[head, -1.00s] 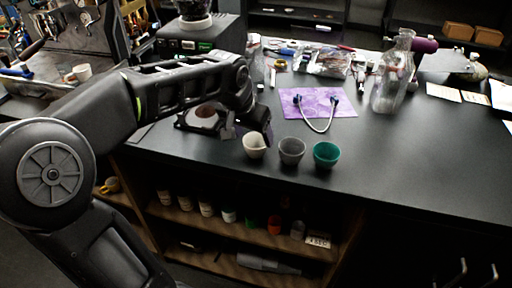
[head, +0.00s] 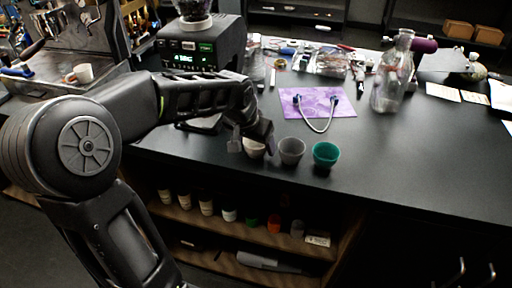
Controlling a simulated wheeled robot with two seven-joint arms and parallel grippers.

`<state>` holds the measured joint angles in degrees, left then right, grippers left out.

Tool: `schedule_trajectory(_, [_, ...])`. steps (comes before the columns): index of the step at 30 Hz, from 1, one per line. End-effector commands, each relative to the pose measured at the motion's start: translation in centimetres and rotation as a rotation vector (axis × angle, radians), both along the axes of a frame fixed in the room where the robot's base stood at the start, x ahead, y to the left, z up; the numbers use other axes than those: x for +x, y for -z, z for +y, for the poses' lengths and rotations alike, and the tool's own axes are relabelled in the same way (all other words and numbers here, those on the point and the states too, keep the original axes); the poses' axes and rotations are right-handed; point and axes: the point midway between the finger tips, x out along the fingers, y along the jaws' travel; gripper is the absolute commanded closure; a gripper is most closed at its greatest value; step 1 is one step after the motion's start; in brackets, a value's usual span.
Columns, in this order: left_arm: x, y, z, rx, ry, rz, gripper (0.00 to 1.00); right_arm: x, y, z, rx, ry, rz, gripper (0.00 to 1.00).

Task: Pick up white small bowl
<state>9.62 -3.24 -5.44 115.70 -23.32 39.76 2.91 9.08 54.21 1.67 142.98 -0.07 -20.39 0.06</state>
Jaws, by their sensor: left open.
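The white small bowl (head: 254,151) stands on the black counter near its front edge, leftmost in a row of three bowls. My left gripper (head: 252,147) reaches in from the left and is open, with its fingers at the left and right sides of the white bowl. The fingers and wrist hide part of the bowl's rim and sides, and I cannot tell whether they touch it. My right gripper is not in view.
A grey bowl (head: 291,151) stands close to the right of the white one, then a teal bowl (head: 326,155). Behind them lies a purple mat (head: 345,105) with a blue-tipped cable. A glass flask (head: 390,88) stands at the right.

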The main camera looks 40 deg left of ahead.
Motion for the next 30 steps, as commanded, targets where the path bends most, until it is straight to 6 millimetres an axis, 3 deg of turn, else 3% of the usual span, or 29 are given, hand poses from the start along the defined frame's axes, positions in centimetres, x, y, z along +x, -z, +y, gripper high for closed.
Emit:
schedule_trajectory(20, [-0.01, -0.02, -0.01, 0.000, 0.000, 0.000, 0.81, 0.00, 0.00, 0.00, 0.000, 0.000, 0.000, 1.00])
schedule_trajectory(30, [0.05, -0.67, 0.01, 0.000, 0.000, -0.002, 0.81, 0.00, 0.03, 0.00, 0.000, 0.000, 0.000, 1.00])
